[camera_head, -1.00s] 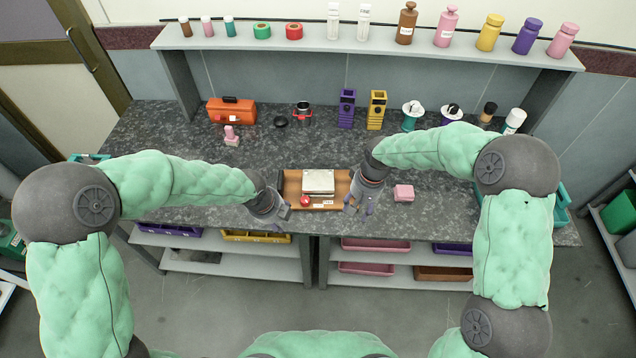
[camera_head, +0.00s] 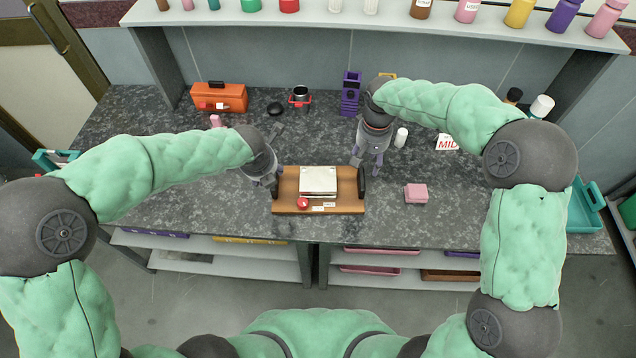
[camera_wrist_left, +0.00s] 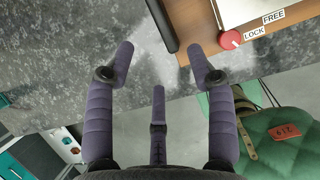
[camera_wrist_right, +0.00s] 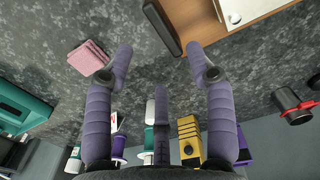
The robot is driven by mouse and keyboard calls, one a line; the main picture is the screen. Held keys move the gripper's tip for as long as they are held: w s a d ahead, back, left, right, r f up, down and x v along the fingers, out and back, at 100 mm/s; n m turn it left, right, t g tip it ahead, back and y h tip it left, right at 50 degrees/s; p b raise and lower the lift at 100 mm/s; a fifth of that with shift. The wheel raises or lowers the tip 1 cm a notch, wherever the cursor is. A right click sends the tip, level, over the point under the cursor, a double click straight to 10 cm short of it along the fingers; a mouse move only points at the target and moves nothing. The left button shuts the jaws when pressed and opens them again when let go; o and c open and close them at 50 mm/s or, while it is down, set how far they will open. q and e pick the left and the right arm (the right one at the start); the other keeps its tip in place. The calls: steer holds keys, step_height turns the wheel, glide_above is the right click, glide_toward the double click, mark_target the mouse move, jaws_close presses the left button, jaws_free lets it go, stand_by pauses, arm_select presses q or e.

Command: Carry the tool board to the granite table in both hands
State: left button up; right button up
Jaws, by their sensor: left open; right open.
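The tool board (camera_head: 340,205) is a brown wooden tray with a pale metal block, a red knob and small labels. It rests near the front edge of the dark granite table (camera_head: 230,212). It has a black handle at each end; the right handle (camera_head: 362,184) shows clearly. My left gripper (camera_head: 274,186) is open beside the left end. In the left wrist view the left handle (camera_wrist_left: 160,22) is just beyond the fingers, apart from them. My right gripper (camera_head: 366,166) is open above and behind the right end. In the right wrist view the handle (camera_wrist_right: 162,28) is ahead of its fingers, ungripped.
An orange toolbox (camera_head: 219,98), a red-banded pot (camera_head: 300,97) and a purple holder (camera_head: 350,94) stand at the back. A shelf (camera_head: 400,18) with several bottles runs above. The tabletop left of the board is clear.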

mark_target(364, 177)
arm_select(q)
steer(key=shift+w+f, duration=0.35)
steer(key=shift+f, duration=0.05)
arm_select(e)
steer(key=shift+w+f, duration=0.35)
arm_select(q)
steer(key=shift+s+r, duration=0.1)
arm_select(e)
steer(key=shift+r, duration=0.1)
steer(key=shift+s, duration=0.15)
arm_select(q)
steer(key=x, duration=1)
steer(key=shift+f, duration=0.35)
arm_select(e)
step_height(364, 177, down, 11)
steer(key=shift+r, duration=0.1)
arm_select(q)
jaws_close()
arm_select(e)
jaws_close()
arm_select(q)
steer(key=shift+w+r, duration=0.1)
steer(key=shift+w, duration=0.15)
